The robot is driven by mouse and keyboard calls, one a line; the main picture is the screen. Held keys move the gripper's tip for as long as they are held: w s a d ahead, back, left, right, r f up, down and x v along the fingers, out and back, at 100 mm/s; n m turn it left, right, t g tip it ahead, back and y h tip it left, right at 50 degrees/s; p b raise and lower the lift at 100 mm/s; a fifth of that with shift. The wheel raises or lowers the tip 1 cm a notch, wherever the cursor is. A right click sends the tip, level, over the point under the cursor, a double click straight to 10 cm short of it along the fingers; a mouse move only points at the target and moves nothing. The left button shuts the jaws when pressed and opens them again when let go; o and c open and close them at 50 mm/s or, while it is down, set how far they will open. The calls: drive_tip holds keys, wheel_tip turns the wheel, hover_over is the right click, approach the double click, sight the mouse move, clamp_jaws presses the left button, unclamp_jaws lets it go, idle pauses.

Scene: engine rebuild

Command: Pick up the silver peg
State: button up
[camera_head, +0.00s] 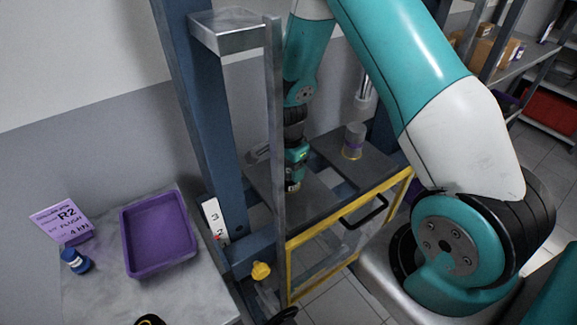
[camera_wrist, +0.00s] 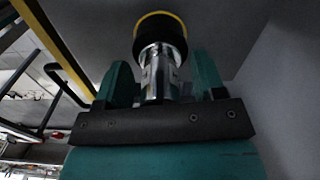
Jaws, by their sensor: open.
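In the wrist view, the silver peg (camera_wrist: 157,74) is a shiny metal cylinder standing between the two teal fingers of my gripper (camera_wrist: 163,82). The jaws are open, with a finger on each side of the peg; I cannot tell whether either touches it. The far end of the peg meets a black collar (camera_wrist: 160,34) with a yellow rim. In the head view, my gripper (camera_head: 293,178) points down over a dark plate in the press frame. There the peg is mostly hidden by the gripper.
Blue and grey press posts (camera_head: 275,150) stand close to my arm. A yellow-framed guard (camera_head: 340,230) is in front. A purple tray (camera_head: 158,235) sits on the left bench.

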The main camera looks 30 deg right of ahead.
clamp_jaws()
